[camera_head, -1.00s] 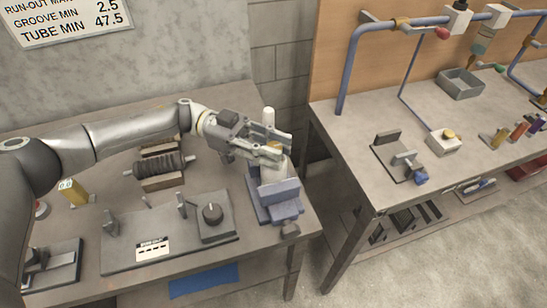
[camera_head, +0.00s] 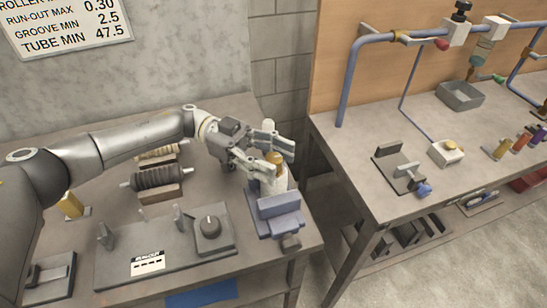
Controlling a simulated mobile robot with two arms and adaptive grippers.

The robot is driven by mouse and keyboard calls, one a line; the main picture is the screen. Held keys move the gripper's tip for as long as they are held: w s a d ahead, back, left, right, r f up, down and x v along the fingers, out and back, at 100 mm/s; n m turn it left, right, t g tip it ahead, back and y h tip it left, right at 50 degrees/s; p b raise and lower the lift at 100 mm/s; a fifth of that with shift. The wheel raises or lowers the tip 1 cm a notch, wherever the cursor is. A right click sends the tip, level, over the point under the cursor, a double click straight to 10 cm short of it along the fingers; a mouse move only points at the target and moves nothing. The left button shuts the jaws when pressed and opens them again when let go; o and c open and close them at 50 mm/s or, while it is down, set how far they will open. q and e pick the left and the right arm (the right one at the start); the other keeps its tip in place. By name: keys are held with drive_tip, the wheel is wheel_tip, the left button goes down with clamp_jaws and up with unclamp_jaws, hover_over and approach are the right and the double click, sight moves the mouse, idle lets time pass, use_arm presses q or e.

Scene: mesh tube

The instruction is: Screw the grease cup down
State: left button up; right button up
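The grease cup's brass top (camera_head: 275,157) shows above a pale upright body (camera_head: 280,180) that stands in a grey-blue vise (camera_head: 278,214) at the bench's right end. My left gripper (camera_head: 282,163) is level with the brass top, one finger on its far side and one on its near side. The fingers stand apart and I see the brass between them; a firm touch cannot be made out. The near finger hides part of the pale body. My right gripper is not in view.
A dark ribbed roller (camera_head: 158,176) lies on wooden blocks behind a grey gauge plate with a black knob (camera_head: 209,226). A second bench (camera_head: 400,135) with blue pipes (camera_head: 345,75) stands to the right, across a narrow gap.

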use_arm(q)
drive_tip(key=v, duration=1.2)
idle(0.6)
